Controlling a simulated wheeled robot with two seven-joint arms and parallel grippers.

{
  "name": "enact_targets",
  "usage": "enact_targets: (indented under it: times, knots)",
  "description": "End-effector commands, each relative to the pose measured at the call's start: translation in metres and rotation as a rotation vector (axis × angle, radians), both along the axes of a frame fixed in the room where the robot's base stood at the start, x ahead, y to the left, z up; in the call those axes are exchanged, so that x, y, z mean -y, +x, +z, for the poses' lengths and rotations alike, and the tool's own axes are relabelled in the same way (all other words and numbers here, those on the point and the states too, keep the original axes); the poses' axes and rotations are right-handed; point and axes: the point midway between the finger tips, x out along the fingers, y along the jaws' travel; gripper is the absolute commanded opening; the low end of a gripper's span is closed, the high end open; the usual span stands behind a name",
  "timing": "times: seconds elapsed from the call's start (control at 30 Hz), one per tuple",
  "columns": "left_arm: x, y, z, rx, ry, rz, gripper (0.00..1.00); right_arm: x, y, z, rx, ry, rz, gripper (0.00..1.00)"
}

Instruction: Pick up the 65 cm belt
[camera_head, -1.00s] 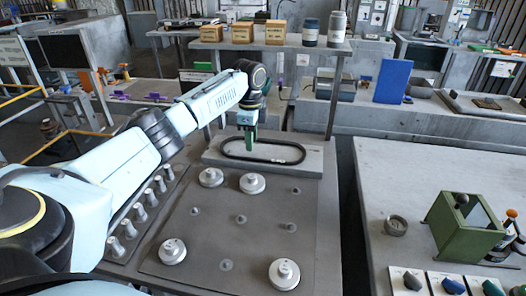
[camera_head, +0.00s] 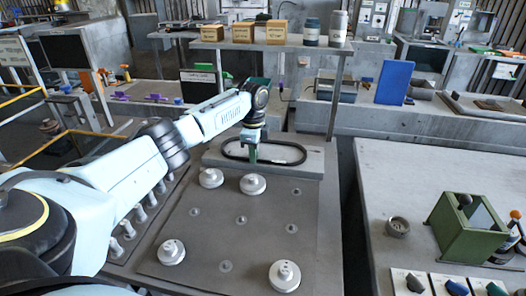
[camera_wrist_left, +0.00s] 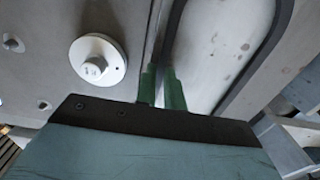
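The belt (camera_head: 285,163) is a black oval loop lying flat around the raised middle of a light grey holder (camera_head: 313,167) at the back of the table. My left gripper (camera_head: 252,161) points down at the belt's near side. In the left wrist view its two green fingers (camera_wrist_left: 161,78) stand on either side of one run of the belt (camera_wrist_left: 172,40), with a narrow gap between them. The exact contact is too dark to tell. The belt shows no lift from the holder. My right gripper is not in view.
A dark plate with pale round pulleys (camera_head: 252,184) and small studs lies in front of the holder. A row of pegs (camera_head: 140,213) stands along its left. A shelf (camera_head: 268,46) with boxes and jars rises behind. A green block-shaped fixture (camera_head: 465,230) stands on the right table.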

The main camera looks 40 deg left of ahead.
Motion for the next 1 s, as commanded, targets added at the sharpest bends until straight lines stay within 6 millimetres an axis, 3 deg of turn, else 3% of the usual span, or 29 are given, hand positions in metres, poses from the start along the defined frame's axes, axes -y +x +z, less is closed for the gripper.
enact_targets:
  times: [0.47,0.8,1.0]
  knots:
    - [0.000,0.001,0.007,0.002,0.000,0.000,0.00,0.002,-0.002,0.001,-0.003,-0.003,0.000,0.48]
    - [0.000,0.001,0.072,0.005,-0.001,0.000,0.00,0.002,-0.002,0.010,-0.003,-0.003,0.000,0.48]
    - [0.000,0.001,0.099,0.002,-0.001,0.000,0.00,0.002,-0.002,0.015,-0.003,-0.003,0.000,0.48]
